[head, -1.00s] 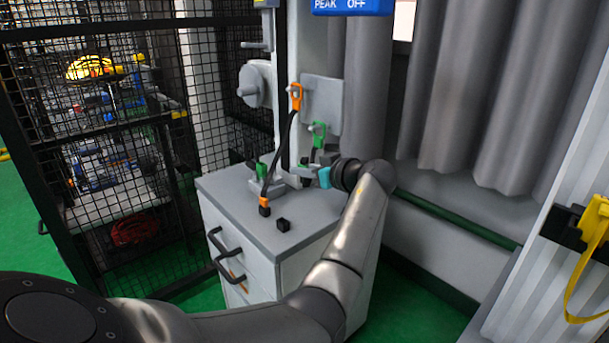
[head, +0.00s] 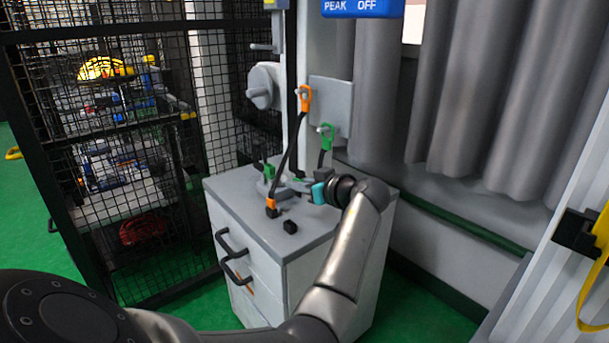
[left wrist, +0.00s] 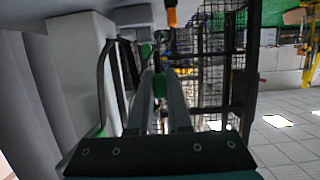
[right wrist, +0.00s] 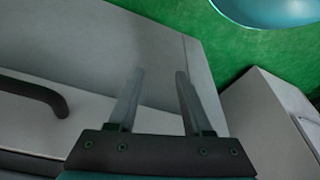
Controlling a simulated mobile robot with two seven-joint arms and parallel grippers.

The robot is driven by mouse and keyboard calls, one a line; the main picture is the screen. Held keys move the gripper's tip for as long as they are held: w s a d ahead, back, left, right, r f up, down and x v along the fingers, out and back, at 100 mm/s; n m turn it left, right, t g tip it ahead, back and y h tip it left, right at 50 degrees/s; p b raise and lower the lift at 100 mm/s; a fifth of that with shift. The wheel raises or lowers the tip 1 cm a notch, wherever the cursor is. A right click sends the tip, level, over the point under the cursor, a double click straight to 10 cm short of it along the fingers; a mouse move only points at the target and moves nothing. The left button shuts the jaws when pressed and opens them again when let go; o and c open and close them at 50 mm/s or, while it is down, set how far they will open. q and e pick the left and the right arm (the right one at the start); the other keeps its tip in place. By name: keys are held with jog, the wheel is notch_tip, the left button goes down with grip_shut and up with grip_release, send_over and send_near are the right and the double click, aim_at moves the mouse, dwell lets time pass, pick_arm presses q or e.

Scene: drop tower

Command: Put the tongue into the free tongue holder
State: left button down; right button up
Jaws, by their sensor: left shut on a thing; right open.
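My left gripper (head: 298,188) is low over the grey cabinet top, shut on a small green tongue (left wrist: 160,85), seen between its fingers in the left wrist view. The fingers hide part of it. A green loop (head: 327,137) hangs on the plate behind, with a black strap running down. An orange tongue (head: 271,203) sits in a black holder at the lower end of a strap. A black block (head: 290,227), seemingly an empty holder, is beside it. My right gripper (right wrist: 155,95) is open and empty.
The cabinet top (head: 240,202) has bare room at its front left. A mesh fence (head: 100,120) stands left, curtains (head: 470,90) right. The right wrist view shows a cabinet handle (right wrist: 35,95).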

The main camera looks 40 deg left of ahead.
pick_arm(q)
jog(key=f, duration=0.1)
jog(key=s+f, duration=0.2)
jog(key=shift+s+a+f+b, duration=0.2)
jog(key=shift+a+f+b, duration=0.1)
jog(key=shift+a, duration=0.05)
jog(key=shift+f+b, duration=0.85)
jog(key=shift+f, duration=0.05)
jog(key=shift+f+b, duration=1.35)
jog(key=shift+f, duration=0.2)
pick_arm(e)
notch_tip(320, 180, up, 9)
jog(key=w+t, duration=0.1)
jog(key=t, duration=0.1)
jog(key=shift+w+a+y, duration=0.25)
jog(key=shift+a+y, duration=0.05)
jog(key=shift+a, duration=0.05)
pick_arm(q)
jog(key=shift+f, duration=0.15)
pick_arm(e)
jog(key=shift+f, duration=0.2)
pick_arm(q)
jog(key=c, duration=0.8)
grip_release()
